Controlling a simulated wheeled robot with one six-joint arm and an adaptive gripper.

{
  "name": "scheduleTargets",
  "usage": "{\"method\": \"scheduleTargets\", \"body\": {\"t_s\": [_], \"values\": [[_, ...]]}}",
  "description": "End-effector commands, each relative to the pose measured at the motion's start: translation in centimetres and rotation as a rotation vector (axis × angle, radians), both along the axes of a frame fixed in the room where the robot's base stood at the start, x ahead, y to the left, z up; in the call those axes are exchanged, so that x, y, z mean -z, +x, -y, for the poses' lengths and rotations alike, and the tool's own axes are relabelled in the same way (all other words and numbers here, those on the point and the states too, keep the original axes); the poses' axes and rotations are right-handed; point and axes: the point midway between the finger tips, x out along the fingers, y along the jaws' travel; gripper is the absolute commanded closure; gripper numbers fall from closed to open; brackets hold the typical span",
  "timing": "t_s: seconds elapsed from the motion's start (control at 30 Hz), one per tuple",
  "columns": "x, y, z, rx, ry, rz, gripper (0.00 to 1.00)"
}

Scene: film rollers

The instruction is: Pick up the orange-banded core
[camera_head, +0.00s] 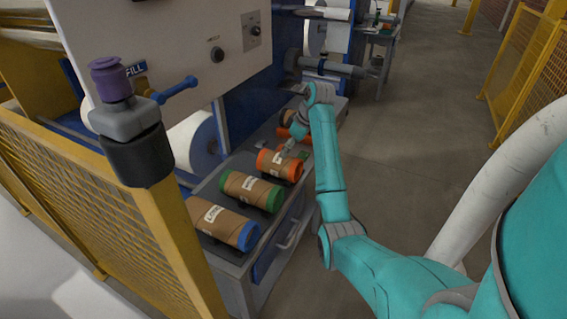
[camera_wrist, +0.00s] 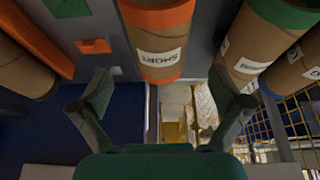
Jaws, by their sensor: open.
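The orange-banded core (camera_head: 280,165) is a brown cardboard roll with orange ends and a white label, lying on the grey bench top. In the wrist view the orange-banded core (camera_wrist: 157,42) shows its label, reading "SHORT", and sits centrally beyond the fingers. My gripper (camera_wrist: 160,88) is open and empty, with one finger on each side of the core's near end in the picture. I cannot tell how far the fingers are from it. In the head view my gripper (camera_head: 293,146) is just beyond the core, partly hidden by my wrist.
A green-banded core (camera_head: 252,190) and a blue-banded core (camera_head: 222,224) lie nearer on the bench (camera_head: 207,188). Another brown core (camera_wrist: 22,62) and an orange bar (camera_wrist: 38,40) are at the wrist view's left. A yellow fence (camera_head: 180,255) and a machine panel (camera_head: 190,45) stand left.

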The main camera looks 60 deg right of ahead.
Motion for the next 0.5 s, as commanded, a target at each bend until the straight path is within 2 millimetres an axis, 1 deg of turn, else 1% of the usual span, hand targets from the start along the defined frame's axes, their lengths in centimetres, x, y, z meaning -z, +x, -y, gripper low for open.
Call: {"method": "scheduleTargets", "body": {"t_s": [0.3, 0.5], "values": [[3.9, 1.5, -0.3, -0.004, 0.009, -0.01, 0.0], [5.2, 2.0, -0.3, -0.003, 0.008, -0.009, 0.0]]}}
